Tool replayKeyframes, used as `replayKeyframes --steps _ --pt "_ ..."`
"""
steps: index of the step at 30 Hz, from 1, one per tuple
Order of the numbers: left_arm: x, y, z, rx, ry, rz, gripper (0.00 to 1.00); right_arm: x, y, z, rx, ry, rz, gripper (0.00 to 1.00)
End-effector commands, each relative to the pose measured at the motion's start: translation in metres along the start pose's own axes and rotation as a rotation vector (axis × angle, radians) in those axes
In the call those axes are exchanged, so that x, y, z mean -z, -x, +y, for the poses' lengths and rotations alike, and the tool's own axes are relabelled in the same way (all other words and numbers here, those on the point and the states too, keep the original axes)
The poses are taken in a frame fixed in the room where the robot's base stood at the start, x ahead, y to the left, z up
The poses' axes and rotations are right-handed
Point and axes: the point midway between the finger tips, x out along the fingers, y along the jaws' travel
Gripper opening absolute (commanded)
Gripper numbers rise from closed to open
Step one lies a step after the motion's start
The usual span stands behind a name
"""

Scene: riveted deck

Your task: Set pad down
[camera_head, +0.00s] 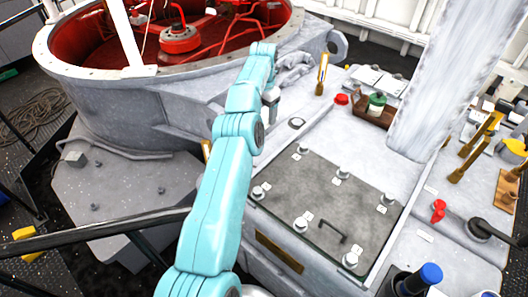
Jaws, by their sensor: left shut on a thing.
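My left arm (217,205) comes in from the bottom and reaches up across the middle of the view. Its far end bends down to my left gripper (271,100), a small grey-white shape beside the round hatch rim. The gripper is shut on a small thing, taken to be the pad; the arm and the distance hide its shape. The gripper is just left of the pale deck top (318,125), and I cannot tell whether the thing touches it. My right gripper is not in view.
A red-lined round opening (85,45) fills the upper left. A grey panel (320,195) with several knobs and a handle lies right of my arm. A pale post (440,85) blocks the upper right. A blue-capped object (430,274) stands lower right.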

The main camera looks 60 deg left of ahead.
Motion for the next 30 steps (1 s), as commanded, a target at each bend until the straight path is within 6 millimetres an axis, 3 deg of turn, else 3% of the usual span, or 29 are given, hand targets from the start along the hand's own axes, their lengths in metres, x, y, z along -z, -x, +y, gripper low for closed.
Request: replayKeyframes --steps 1,2,6,14,21,30 --pt "0.001 -0.027 0.000 0.001 -0.001 0.002 0.40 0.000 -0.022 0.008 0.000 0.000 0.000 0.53" --pt "0.001 -0.036 0.000 0.001 -0.001 0.003 0.40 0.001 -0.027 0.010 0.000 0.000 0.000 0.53" --pt "0.001 -0.063 0.000 0.001 -0.002 0.002 0.40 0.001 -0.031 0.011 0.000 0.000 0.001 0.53" --pt "0.000 -0.090 0.000 0.001 -0.002 0.002 0.40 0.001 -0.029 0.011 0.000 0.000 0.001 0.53" --pt "0.000 -0.132 0.000 0.001 -0.002 0.001 0.40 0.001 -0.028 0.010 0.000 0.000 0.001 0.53" --pt "-0.001 -0.140 0.000 -0.001 -0.002 -0.001 0.40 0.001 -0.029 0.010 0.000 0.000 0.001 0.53"
